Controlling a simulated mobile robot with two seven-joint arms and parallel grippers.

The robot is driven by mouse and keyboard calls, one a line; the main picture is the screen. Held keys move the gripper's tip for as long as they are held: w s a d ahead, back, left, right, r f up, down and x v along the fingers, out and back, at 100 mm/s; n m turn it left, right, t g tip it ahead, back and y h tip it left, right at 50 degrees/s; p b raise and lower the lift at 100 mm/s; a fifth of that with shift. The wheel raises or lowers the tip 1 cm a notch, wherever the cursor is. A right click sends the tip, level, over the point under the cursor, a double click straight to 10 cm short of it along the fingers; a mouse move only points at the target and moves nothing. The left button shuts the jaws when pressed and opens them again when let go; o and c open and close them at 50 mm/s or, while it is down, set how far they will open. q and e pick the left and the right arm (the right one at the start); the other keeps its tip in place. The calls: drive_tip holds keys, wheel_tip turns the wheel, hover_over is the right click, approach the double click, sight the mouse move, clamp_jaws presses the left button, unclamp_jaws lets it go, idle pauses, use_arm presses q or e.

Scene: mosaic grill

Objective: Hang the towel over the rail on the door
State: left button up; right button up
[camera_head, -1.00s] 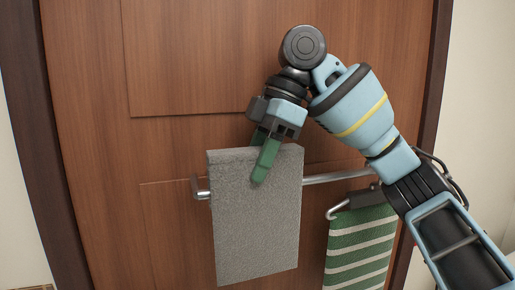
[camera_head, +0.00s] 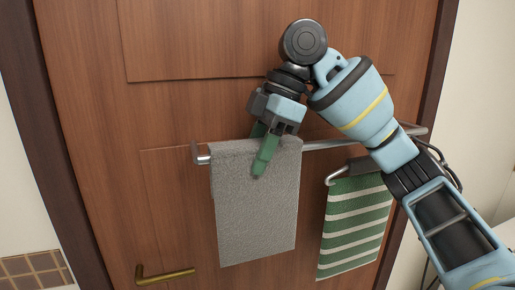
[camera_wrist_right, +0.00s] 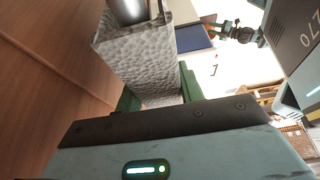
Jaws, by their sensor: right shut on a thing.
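The grey towel (camera_head: 255,210) hangs in front of the brown door, with its top edge about level with the metal rail (camera_head: 330,144). My right gripper (camera_head: 262,152) is shut on the towel's top edge, with one green finger in front. In the right wrist view, the towel (camera_wrist_right: 140,65) sits between the green fingers, and a shiny metal bar shows at its upper end. The towel's back side against the door is hidden.
A green-and-white striped towel (camera_head: 355,225) hangs from a separate holder on the right, below the rail. A brass door handle (camera_head: 165,274) is at the lower left.

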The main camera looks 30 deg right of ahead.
drive_tip(key=o, duration=1.2)
drive_tip(key=shift+v, duration=3.95)
drive_tip(key=shift+f, duration=0.1)
